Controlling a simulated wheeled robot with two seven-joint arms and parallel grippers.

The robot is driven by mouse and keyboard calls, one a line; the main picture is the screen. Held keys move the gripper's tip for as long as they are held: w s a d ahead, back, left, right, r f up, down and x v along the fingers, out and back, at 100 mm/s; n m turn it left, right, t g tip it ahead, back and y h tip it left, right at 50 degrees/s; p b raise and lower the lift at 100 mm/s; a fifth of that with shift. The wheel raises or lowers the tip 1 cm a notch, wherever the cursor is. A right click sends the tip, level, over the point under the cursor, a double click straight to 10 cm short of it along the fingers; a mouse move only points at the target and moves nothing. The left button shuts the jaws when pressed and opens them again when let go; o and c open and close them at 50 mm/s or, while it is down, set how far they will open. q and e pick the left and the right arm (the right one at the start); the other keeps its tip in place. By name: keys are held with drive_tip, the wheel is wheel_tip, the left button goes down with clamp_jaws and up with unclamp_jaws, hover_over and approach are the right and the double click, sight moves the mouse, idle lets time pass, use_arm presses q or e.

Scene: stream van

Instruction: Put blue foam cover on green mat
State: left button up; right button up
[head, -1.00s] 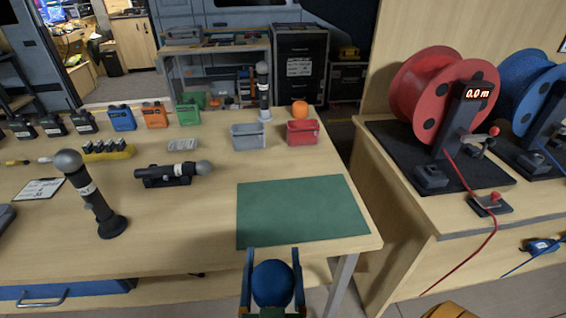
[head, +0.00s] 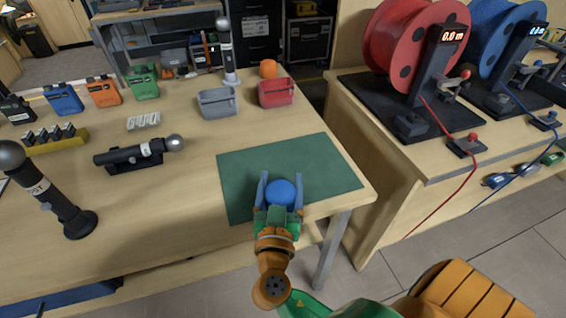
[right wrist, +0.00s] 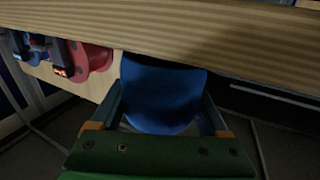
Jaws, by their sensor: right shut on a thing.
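The blue foam cover (head: 282,191) is a round blue piece held between the fingers of my right gripper (head: 280,186). My right gripper is shut on it. In the head view they overlap the front part of the green mat (head: 320,165), a flat rectangle at the table's right front corner. In the right wrist view, the blue foam cover (right wrist: 162,95) fills the space between the fingers, with the wooden table edge beyond it. The height of the cover relative to the mat is hard to tell. My left gripper is not in view.
A grey bin (head: 217,101) and a red bin (head: 277,92) stand behind the mat, with an orange ball (head: 268,69) nearby. A microphone lies in a cradle (head: 137,163) to the left. A table with cable reels (head: 415,45) stands at right. Most of the mat is bare.

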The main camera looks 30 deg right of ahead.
drive_tip(key=p+x, duration=0.1)
drive_tip(key=x, duration=0.3)
drive_tip(key=shift+w+d+r, duration=0.15)
drive_tip(key=shift+w+d, duration=0.1)
drive_tip(key=shift+f, duration=0.2)
drive_tip(key=shift+s+a+f, duration=0.1)
drive_tip(key=shift+f, duration=0.2)
drive_tip(key=o, duration=1.4)
drive_tip(key=shift+r, duration=0.25)
drive_tip(key=b+v, duration=0.3)
drive_tip(key=v, duration=0.8)
drive_tip(key=shift+s+a, duration=0.3)
drive_tip(key=shift+s, duration=0.1)
